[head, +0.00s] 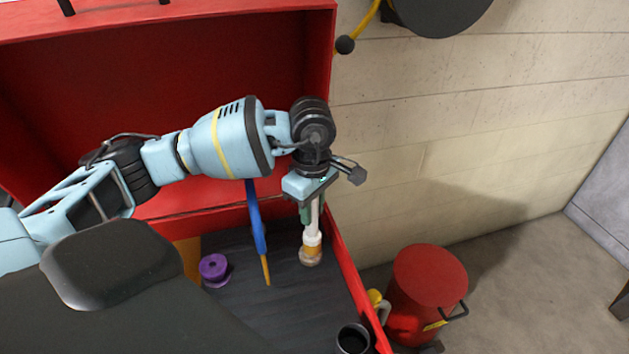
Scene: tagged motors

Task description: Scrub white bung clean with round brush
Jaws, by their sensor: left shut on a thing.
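My left gripper (311,203) is shut on the round brush (312,240), pointing down over the dark floor of the red box. The brush has a white handle, an amber band and a tan round end. The tan end is close to the box floor; I cannot tell whether it touches. I cannot make out the white bung in this view. My right gripper is not in view.
The red box (347,270) has its lid raised behind my left arm. Inside are a purple spool (214,268), a blue tool with an orange tip (258,235) and a dark cup (353,340). A red canister (428,290) stands outside, right, by the wall.

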